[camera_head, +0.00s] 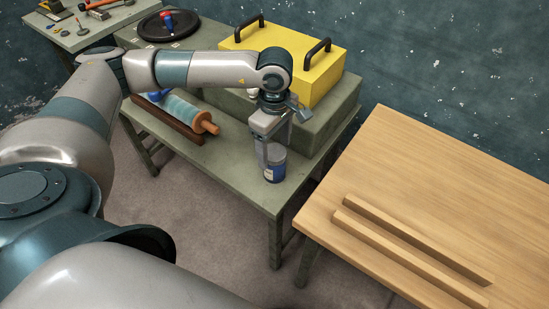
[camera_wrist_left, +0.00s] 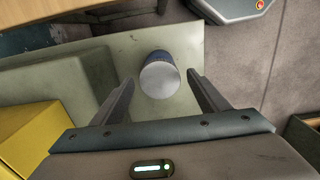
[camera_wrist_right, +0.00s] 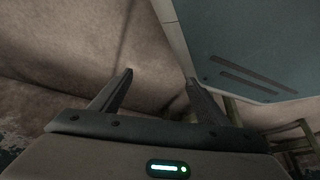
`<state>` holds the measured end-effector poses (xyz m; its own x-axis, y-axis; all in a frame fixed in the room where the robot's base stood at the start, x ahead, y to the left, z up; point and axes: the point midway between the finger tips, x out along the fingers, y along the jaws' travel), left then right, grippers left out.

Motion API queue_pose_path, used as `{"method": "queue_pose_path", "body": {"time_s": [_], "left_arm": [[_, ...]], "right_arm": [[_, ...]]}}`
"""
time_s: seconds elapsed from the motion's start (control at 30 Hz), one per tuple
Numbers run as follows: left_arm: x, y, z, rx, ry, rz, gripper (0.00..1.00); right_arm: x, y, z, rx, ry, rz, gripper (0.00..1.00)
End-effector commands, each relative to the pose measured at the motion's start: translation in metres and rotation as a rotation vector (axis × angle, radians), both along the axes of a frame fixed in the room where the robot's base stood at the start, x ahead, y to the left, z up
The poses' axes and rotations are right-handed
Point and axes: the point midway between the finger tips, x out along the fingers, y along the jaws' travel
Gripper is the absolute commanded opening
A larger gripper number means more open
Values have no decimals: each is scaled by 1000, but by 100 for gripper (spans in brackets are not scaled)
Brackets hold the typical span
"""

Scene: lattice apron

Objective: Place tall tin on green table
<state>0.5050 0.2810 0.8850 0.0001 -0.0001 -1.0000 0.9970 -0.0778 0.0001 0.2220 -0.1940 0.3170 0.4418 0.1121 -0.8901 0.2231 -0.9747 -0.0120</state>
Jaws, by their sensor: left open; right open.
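The tall tin (camera_head: 275,167), blue with a pale band, stands upright near the right front corner of the green table (camera_head: 255,195). In the left wrist view the tin (camera_wrist_left: 160,76) shows its grey round top, lying between and a little beyond the fingertips. My left gripper (camera_head: 268,158) is open, pointing down right at the tin, and partly hides it. Its two fingers (camera_wrist_left: 158,82) stand apart on either side, with gaps to the tin. My right gripper (camera_wrist_right: 158,75) is open and empty, seen only in the right wrist view, away from the tin.
A yellow box (camera_head: 300,62) with black handles sits on a grey-green block (camera_head: 322,118) behind the tin. A wooden table (camera_head: 440,150) with two wooden strips (camera_head: 410,245) stands right, across a gap.

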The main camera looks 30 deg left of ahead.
Motion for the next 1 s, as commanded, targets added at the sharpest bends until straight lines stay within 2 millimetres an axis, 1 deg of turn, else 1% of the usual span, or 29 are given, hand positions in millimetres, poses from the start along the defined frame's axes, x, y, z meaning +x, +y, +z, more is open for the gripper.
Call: {"method": "queue_pose_path", "body": {"time_s": [0.03,0.2,0.3,0.4,0.57,1.0], "left_arm": [[2,0,8,-1,-5,0,68],[1,0,38,0,-4,-1,68],[1,0,51,0,-4,1,68],[1,0,60,-1,-2,0,68],[0,0,67,0,-1,0,68],[0,0,67,0,0,0,68]], "right_arm": [[7,3,-1,6,-20,1,69],[31,14,9,27,-87,3,69],[41,18,14,36,-114,2,69],[48,21,17,42,-133,3,69],[52,22,20,45,-145,3,69],[53,22,21,45,-145,3,69]]}}
